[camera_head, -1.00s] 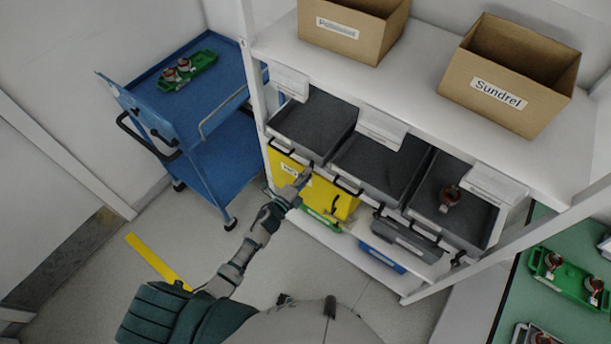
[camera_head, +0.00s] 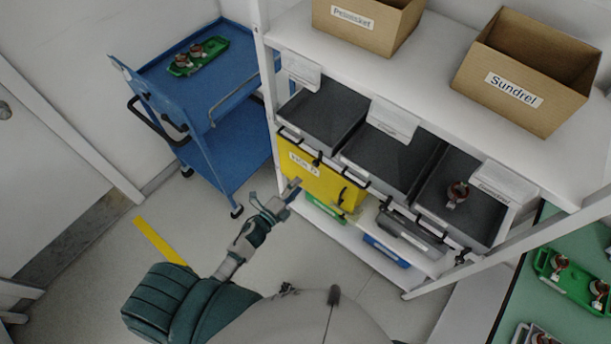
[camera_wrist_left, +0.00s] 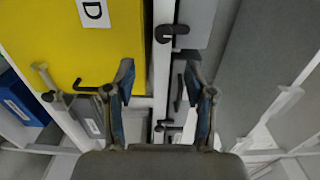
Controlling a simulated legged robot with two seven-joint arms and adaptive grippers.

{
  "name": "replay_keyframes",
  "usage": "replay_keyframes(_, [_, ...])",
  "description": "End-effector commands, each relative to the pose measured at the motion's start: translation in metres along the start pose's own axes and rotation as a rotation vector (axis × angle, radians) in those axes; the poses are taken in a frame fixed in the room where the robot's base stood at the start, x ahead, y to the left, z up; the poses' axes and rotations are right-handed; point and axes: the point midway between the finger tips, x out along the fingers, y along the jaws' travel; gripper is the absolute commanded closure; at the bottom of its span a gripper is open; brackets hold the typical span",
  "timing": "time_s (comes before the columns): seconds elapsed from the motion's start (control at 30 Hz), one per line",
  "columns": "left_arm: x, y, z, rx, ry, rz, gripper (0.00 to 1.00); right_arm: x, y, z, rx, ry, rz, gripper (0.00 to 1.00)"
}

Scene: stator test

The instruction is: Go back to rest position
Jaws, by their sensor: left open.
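My left gripper (camera_head: 287,191) is in front of the shelf's lower part, beside the yellow bin (camera_head: 318,182). It is open and empty. In the left wrist view, the two fingers of my left gripper (camera_wrist_left: 162,85) stand apart with only the shelf front behind them. The yellow bin (camera_wrist_left: 65,40) fills the upper left there, with part of a label showing. My left arm reaches in from the bottom of the head view. My right gripper is not in view.
A white shelf (camera_head: 440,75) holds cardboard boxes (camera_head: 530,75) above and grey bins (camera_head: 330,115) below, one holding a reddish-brown part (camera_head: 457,193). A blue cart (camera_head: 235,155) carries a green tray (camera_head: 183,71). A green table (camera_head: 522,290) stands right. Floor is clear on the left.

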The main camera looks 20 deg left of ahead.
Motion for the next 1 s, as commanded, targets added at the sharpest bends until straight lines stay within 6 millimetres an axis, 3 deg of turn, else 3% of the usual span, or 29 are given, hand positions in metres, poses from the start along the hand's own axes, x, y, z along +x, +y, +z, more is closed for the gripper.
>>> replay_keyframes(0.2, [-0.018, 0.001, 0.000, 0.001, 0.000, 0.001, 0.45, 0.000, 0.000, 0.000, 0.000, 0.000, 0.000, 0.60])
replay_keyframes(0.77, [-0.019, 0.002, 0.000, -0.002, -0.001, 0.003, 0.45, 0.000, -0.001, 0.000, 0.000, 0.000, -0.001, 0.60])
replay_keyframes(0.87, [-0.021, 0.019, 0.003, -0.046, -0.018, 0.038, 0.45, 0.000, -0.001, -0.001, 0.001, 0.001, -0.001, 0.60])
replay_keyframes(0.97, [-0.030, 0.067, 0.009, -0.172, -0.072, 0.131, 0.45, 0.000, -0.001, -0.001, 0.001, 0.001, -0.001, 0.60])
replay_keyframes(1.0, [-0.037, 0.094, 0.011, -0.242, -0.105, 0.184, 0.45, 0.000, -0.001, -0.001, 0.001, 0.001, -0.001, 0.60])
